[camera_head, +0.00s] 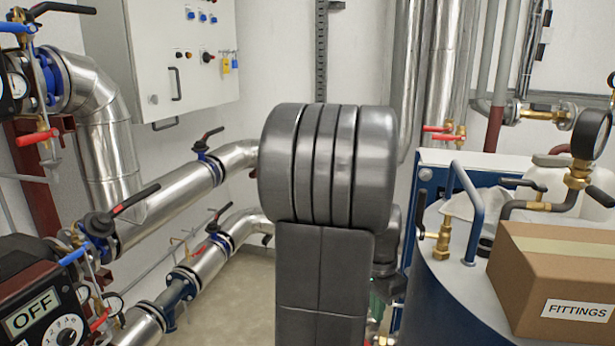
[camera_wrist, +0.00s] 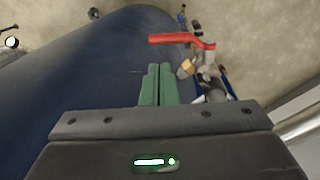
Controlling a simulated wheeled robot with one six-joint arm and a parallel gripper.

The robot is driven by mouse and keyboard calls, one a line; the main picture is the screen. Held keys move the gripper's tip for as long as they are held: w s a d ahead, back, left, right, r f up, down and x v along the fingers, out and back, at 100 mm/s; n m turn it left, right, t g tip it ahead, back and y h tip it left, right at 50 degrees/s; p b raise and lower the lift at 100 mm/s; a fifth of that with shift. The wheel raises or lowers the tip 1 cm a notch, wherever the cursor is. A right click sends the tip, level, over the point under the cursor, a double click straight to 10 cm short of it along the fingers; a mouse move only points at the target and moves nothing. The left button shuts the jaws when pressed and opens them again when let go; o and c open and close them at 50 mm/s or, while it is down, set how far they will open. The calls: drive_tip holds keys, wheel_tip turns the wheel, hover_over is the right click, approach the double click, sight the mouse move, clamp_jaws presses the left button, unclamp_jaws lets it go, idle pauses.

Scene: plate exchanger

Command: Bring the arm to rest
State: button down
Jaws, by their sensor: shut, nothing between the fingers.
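My gripper (camera_wrist: 157,84) shows in the wrist view. Its two green fingers are together, with nothing between them. Just beyond and to the right of the fingertips is a valve with a red lever (camera_wrist: 181,40) and a brass fitting. I cannot tell whether the fingers touch it; they look apart.
A blue-sided tank (camera_wrist: 85,65) lies close on the left in the wrist view. In the head view a cardboard box marked FITTINGS (camera_head: 553,283) stands on the tank at right. Silver pipes with valves (camera_head: 165,195) run at left, below a wall cabinet (camera_head: 165,60).

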wheel_tip(320, 180, down, 7)
drive_tip(key=shift+a+f+b, duration=0.1)
drive_tip(key=shift+f+b, duration=0.05)
drive_tip(key=shift+b, duration=0.7)
drive_tip(key=shift+f+b, duration=0.85)
drive_tip(key=shift+f, duration=0.15)
drive_tip(key=shift+r, duration=0.15)
